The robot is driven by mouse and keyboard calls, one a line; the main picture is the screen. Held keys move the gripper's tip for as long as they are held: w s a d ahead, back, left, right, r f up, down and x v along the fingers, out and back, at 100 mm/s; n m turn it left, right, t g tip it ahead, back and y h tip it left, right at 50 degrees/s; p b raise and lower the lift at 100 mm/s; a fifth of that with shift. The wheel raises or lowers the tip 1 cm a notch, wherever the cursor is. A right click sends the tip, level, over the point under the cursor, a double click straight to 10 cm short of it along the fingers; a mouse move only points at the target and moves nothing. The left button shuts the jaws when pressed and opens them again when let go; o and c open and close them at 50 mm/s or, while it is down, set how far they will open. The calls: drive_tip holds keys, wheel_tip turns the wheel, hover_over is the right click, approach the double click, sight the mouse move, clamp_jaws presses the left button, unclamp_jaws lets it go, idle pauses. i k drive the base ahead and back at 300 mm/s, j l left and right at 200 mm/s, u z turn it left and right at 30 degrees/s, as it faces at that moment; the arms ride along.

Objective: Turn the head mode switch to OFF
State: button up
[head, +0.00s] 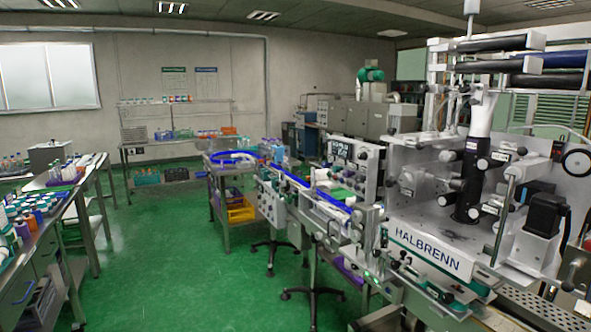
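The sleeve applicator (430,250), a white machine marked HALBRENN, fills the right side of the head view. A control panel with small dark displays and knobs (356,153) stands behind its conveyor, near the middle of the view. Several black knobs and handles also sit on the machine's white front plate. The head mode switch cannot be picked out at this size, and its setting cannot be read. My gripper is not in view.
The conveyor with blue rails (318,190) runs from the machine to a round blue-edged table (232,158). Black stand feet (313,294) reach onto the floor. A bench with bottles (40,215) stands at left. The green floor (165,255) between is clear.

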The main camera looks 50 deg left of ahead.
sight(363, 156)
drive_tip(key=u, duration=1.4)
